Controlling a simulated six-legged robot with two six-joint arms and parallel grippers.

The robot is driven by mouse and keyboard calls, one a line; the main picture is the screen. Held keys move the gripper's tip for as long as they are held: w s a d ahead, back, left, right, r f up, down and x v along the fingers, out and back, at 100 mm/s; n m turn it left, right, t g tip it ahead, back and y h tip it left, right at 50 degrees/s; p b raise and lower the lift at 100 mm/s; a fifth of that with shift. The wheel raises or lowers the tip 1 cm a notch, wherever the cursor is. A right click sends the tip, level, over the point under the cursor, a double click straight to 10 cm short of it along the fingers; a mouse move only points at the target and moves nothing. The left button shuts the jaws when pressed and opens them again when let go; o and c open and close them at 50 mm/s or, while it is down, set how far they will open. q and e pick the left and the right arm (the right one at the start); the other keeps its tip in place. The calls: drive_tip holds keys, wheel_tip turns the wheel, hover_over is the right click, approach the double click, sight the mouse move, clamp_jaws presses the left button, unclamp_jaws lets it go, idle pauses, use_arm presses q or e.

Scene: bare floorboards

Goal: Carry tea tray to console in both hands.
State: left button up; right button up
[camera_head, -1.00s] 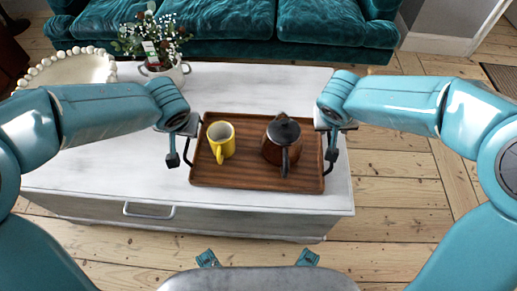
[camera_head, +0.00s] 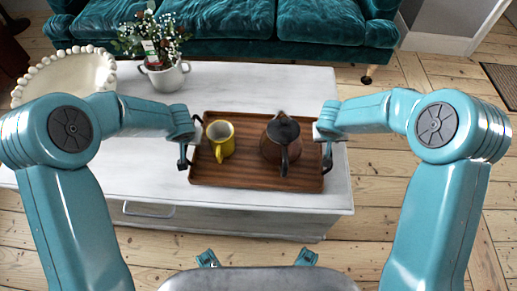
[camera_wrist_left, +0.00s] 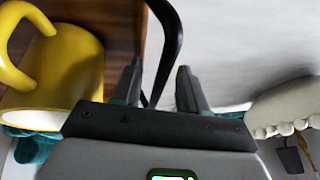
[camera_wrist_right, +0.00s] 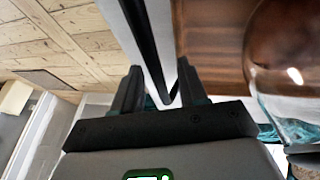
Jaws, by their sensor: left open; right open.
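The wooden tea tray (camera_head: 235,176) lies flat on a white chest-like table (camera_head: 90,160), with a dark handle at each short end. A yellow mug (camera_head: 221,143) and a brown teapot with a dark lid (camera_head: 281,146) stand on it. My left gripper (camera_head: 184,157) is at the left handle; in the left wrist view its open fingers (camera_wrist_left: 158,85) have the black handle (camera_wrist_left: 170,50) between them. My right gripper (camera_head: 327,150) is at the right handle; in the right wrist view its open fingers (camera_wrist_right: 160,90) have the dark handle (camera_wrist_right: 145,45) between them.
A white pot with a flowering plant (camera_head: 165,78) and a bead-rimmed bowl (camera_head: 65,75) stand on the table's left part. A teal sofa (camera_head: 240,30) is behind it. Bare floorboards (camera_head: 400,185) lie to the right. The console cannot be identified.

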use_arm(q)
clamp_jaws()
use_arm(e)
clamp_jaws()
use_arm(q)
drive_tip(key=shift+w+r, duration=0.1)
drive_tip(key=shift+r, duration=0.05)
use_arm(e)
drive_tip(key=shift+w+r, duration=0.1)
idle(0.9)
